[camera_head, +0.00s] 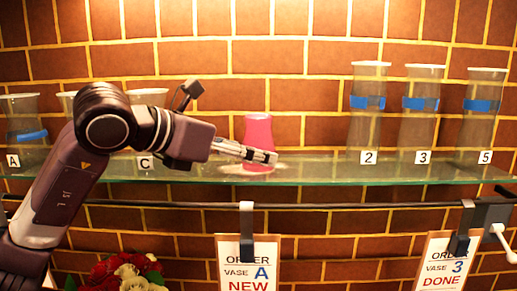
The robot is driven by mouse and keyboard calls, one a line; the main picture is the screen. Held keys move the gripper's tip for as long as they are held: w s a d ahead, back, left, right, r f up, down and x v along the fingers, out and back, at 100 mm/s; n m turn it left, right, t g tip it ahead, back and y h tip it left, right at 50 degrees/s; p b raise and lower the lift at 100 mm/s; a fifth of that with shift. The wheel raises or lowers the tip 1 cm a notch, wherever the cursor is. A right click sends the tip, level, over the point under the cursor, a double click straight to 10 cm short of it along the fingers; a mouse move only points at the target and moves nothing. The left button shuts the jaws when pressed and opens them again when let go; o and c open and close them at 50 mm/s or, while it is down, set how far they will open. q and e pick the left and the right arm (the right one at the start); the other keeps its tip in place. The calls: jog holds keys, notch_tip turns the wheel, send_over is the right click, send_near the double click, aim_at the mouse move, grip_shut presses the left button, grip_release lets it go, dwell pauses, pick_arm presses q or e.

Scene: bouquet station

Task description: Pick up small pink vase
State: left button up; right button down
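The small pink vase (257,132) stands upright on the glass shelf (310,172), left of centre. My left gripper (268,157) reaches in from the left and overlaps the lower front of the vase. The fingers hide part of the vase's lower body. I cannot tell whether they touch the vase or close around it. My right gripper is not in view.
Clear vases with blue bands stand at the right by labels 2 (369,157), 3 and 5. More clear vases stand at the left by labels A (13,160) and C, partly behind my arm. Order cards (248,262) hang below. Flowers (125,274) are at lower left.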

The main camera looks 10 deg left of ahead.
pick_arm(q)
jog(key=p+x, duration=0.1)
jog(key=x, duration=0.3)
jog(key=shift+a, duration=0.1)
jog(key=shift+s, duration=0.1)
jog(key=shift+c, duration=1.1)
jog(key=c, duration=1.6)
jog(key=shift+o, duration=0.2)
jog(key=shift+r, duration=0.15)
